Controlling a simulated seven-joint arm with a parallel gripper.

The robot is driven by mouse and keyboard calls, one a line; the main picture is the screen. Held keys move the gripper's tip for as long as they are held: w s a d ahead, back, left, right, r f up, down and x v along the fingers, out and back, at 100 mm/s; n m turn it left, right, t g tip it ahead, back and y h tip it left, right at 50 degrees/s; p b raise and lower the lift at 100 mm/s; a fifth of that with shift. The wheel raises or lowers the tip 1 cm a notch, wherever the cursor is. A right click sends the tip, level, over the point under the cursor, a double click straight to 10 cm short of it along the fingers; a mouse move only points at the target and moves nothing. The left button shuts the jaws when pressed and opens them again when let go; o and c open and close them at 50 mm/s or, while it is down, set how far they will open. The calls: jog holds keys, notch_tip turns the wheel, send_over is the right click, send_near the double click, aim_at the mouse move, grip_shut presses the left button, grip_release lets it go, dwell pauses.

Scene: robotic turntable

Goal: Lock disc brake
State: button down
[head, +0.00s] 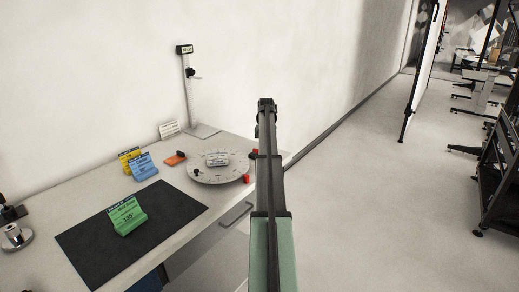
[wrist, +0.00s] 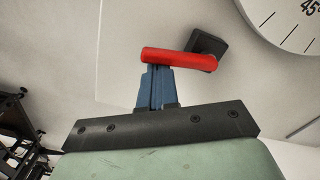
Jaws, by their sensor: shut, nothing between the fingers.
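The round white dial disc (head: 205,177) of the turntable lies on the table with a small label sign on it; part of its marked rim shows in the wrist view (wrist: 300,22). A red lever (wrist: 178,60) on a dark mount (wrist: 207,45) stands beside the disc. Two red parts show at the disc in the head view, one at its front right edge (head: 246,179) and one farther back (head: 254,152); I cannot tell which is this lever. My gripper (wrist: 157,72) is shut and empty, its blue fingertips right at the lever's left part. Contact is unclear.
A dark mat (head: 90,250) with a green sign (head: 127,214) lies at the front left. Yellow (head: 129,158) and blue (head: 143,166) signs and an orange piece (head: 176,159) stand left of the disc. A post (head: 190,95) rises behind. Open floor (head: 390,200) lies right.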

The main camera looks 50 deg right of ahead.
jog(key=shift+s+a, duration=0.1)
jog(key=shift+a, duration=0.2)
notch_tip(320, 180, up, 7)
dwell(1.4)
jog(key=shift+s, duration=0.1)
